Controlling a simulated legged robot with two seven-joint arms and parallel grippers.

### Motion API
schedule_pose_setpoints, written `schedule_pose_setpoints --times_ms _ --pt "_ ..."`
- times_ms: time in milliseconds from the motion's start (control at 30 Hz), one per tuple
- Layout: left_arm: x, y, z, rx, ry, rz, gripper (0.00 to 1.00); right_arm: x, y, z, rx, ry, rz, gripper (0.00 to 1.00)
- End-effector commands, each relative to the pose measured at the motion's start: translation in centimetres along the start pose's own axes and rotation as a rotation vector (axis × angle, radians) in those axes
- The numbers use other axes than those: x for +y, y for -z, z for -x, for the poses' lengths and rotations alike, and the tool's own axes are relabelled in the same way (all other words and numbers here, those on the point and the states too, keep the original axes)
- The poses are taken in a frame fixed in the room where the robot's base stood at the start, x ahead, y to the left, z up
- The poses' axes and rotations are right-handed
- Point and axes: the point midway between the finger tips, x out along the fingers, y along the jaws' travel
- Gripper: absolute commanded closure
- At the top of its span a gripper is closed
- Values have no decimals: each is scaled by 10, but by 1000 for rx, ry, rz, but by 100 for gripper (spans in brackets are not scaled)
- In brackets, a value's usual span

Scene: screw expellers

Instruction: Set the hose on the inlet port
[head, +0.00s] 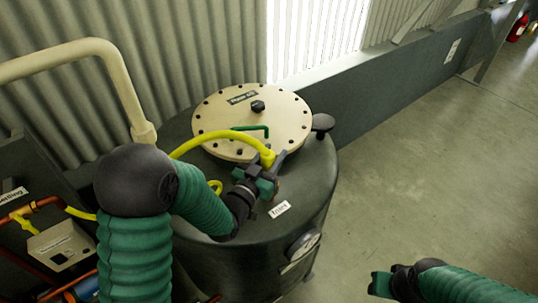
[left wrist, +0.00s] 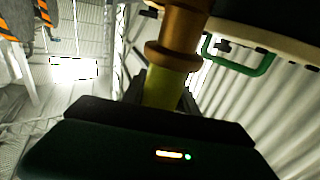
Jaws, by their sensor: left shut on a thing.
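A yellow hose (head: 215,138) arcs over the front of the tank lid, and its end fitting comes down to my left gripper (head: 268,180). The gripper is shut on the hose, near the tank's top edge. In the left wrist view a yellow section of the hose (left wrist: 165,90) stands between the fingers, with a brown collar beyond it. A small white label (head: 279,209) is on the tank top just below the gripper. I cannot make out the inlet port; the gripper may cover it. My right gripper (head: 382,284) is low at the right, away from the tank; its jaw opening is unclear.
The dark round tank (head: 320,180) has a cream bolted lid (head: 285,112) with a green handle (head: 250,128). A dark knob (head: 323,123) and a gauge (head: 303,245) are on its right. A cream pipe (head: 120,75) and a bench with pipes stand left.

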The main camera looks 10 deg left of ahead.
Motion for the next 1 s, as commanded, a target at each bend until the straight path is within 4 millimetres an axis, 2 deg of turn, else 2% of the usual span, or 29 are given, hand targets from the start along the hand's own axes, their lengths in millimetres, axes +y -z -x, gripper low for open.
schedule_pose_setpoints --times_ms 33,1000 --pt "3 -14 3 -32 -4 7 100 0 -1 -3 0 0 0 64" --pt "2 -17 2 -39 -6 13 100 0 -2 -7 0 0 -1 64"
